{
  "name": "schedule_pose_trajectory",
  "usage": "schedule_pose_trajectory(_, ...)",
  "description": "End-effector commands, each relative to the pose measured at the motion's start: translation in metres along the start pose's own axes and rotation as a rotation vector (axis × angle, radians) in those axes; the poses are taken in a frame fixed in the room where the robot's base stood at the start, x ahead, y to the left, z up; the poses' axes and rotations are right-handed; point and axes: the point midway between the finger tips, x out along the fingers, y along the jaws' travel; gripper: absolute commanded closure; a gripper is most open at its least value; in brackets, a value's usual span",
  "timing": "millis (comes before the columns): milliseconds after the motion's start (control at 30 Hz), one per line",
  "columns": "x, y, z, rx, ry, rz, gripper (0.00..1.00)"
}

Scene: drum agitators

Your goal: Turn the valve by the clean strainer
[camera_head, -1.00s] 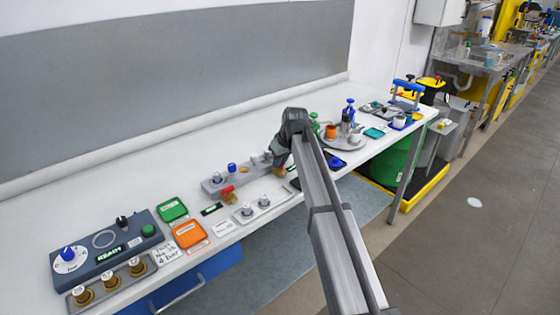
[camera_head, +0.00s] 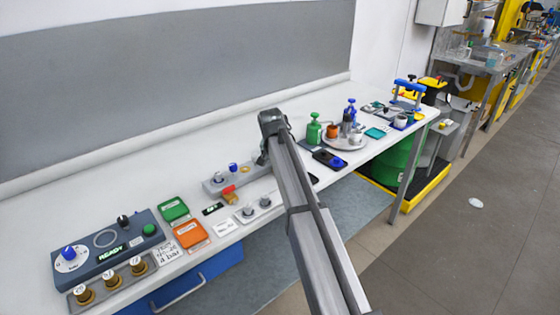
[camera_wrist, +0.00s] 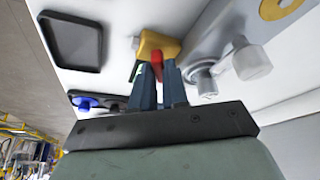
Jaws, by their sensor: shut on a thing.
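In the wrist view, a brass valve (camera_wrist: 157,44) with a red lever (camera_wrist: 155,62) is directly at my fingertips. My gripper (camera_wrist: 158,72) is shut on the red lever; the fingers cover part of it. A clear-looking cylinder (camera_wrist: 250,62) and a grey fitting (camera_wrist: 204,78) are just right of the valve on the grey manifold. In the head view, the manifold (camera_head: 215,184) lies on the bench, and my arm hides the gripper and this valve. A second valve with a red lever (camera_head: 229,189) shows farther left. I cannot tell which strainer is clean.
A dark shallow tray (camera_wrist: 72,42) and a device with a blue knob (camera_wrist: 84,103) lie near my gripper. A green bottle (camera_head: 314,131) and a round tray (camera_head: 345,144) stand to the right. A control box (camera_head: 105,245) is at the left. The bench's back strip is clear.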

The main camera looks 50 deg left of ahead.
Motion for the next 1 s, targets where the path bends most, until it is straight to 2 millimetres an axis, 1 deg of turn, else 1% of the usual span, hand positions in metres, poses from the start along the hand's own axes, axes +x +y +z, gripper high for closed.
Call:
schedule_pose_trajectory(300,0.0001,-0.0027,-0.0015,0.264,0.000,0.110,1.00)
schedule_pose_trajectory(500,0.0002,-0.0036,-0.0013,0.394,-0.001,0.163,1.00)
schedule_pose_trajectory(733,0.0002,-0.0038,-0.0012,0.491,-0.001,0.203,1.00)
schedule_pose_trajectory(1000,0.0002,-0.0038,-0.0009,0.535,-0.002,0.220,1.00)
